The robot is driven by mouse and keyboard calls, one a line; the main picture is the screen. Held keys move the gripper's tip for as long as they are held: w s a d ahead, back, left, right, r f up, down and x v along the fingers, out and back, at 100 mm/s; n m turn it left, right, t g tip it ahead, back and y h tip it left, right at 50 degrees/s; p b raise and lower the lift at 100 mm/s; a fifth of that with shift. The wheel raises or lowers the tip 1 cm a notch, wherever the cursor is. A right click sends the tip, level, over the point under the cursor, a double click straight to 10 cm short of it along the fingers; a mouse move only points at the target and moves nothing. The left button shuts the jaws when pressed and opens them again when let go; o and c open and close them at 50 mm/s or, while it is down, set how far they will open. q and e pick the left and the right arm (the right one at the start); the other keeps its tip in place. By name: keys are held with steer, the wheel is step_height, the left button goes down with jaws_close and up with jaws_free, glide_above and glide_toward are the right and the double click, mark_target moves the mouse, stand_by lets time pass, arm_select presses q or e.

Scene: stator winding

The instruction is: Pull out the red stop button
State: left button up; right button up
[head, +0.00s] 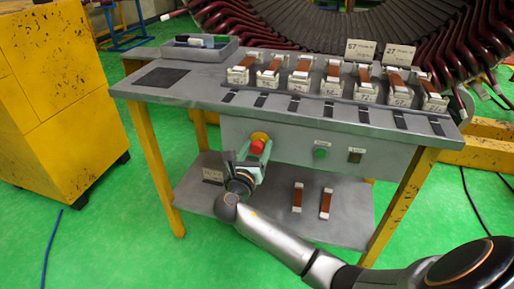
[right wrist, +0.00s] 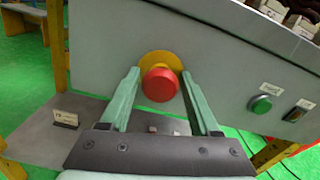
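The red stop button (head: 257,147) sits on a yellow round base (head: 261,137) on the front panel of the grey workbench. In the right wrist view the red button (right wrist: 160,84) lies between the two green fingers, with the yellow base (right wrist: 158,61) behind it. My right gripper (head: 249,154) is open around the button. In the right wrist view the fingers of the gripper (right wrist: 160,85) stand apart, with a gap visible on each side of the button. My left gripper is not in view.
A green button (head: 320,154) and a dark switch (head: 355,156) are on the same panel to the right. The lower shelf (head: 255,205) holds a label and two coil pieces. The bench top (head: 190,88) carries several coil blocks.

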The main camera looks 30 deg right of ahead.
jaws_close()
stand_by(1.1)
